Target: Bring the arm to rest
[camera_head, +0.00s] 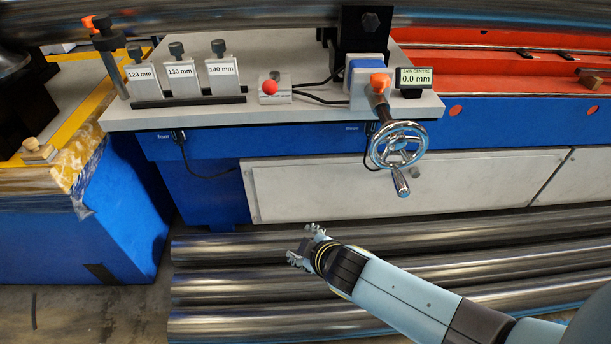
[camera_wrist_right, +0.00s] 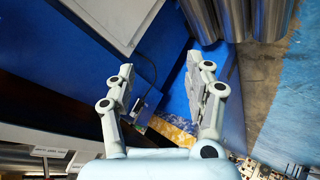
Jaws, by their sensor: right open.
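My right arm comes in from the lower right of the head view. Its gripper (camera_head: 308,246) hangs in front of the blue bench, over the dark tubes stacked on the floor, and touches nothing that I can make out. In the right wrist view the same gripper (camera_wrist_right: 165,95) has its two fingers spread apart, with nothing between them. My left gripper does not show in either view.
Tubes (camera_head: 210,275) lie below the arm. Above stands a bench top (camera_head: 300,112) with labelled blocks (camera_head: 222,75), a red-knobbed box (camera_head: 275,92), a handwheel (camera_head: 398,145) and a 0.0 mm display (camera_head: 415,78). Floor (camera_head: 75,300) is clear at lower left.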

